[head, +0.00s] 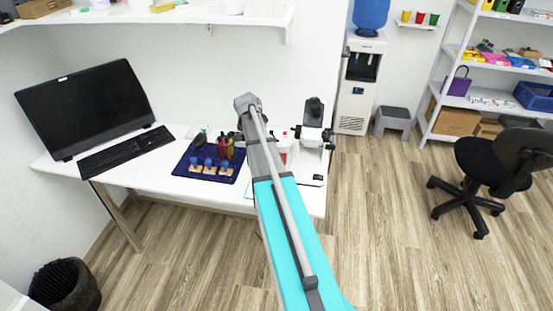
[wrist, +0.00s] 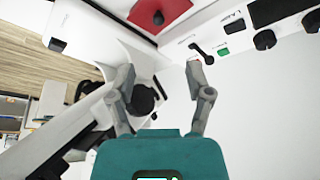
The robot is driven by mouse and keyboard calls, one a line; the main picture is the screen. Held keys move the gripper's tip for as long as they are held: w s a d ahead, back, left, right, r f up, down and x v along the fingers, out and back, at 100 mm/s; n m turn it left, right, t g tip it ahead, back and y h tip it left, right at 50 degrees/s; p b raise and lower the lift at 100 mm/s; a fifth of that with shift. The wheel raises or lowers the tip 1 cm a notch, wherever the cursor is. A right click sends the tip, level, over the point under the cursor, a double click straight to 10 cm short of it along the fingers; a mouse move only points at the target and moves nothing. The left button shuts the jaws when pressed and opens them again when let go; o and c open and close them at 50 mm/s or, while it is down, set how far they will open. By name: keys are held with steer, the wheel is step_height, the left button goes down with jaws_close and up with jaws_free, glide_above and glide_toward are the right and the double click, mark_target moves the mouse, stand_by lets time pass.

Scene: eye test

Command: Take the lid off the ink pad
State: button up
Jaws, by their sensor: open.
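I cannot make out the ink pad or its lid with certainty in either view. My gripper (wrist: 162,72) is open in the wrist view, with its two grey fingers apart and nothing held between them. A white device with a black round knob (wrist: 145,100) shows behind and between the fingers. In the head view my arm crosses the desk and hides part of it, and the fingers cannot be clearly seen there. A dark blue tray (head: 180,168) left of my arm holds several stamps (head: 209,166) with blue handles.
The white desk (head: 140,176) also bears a monitor (head: 85,108), a keyboard (head: 125,152) and a black-and-white microscope (head: 313,128). A white panel with a green button (wrist: 223,52) and black knobs is close to my gripper. A red piece (wrist: 160,10) shows at the top.

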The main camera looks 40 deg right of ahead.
steer(key=shift+b+x, duration=3.6)
steer(key=shift+x, duration=0.55)
steer(key=shift+b+x, duration=2.45)
steer(key=shift+x, duration=0.15)
steer(key=shift+a, duration=0.15)
jaws_close()
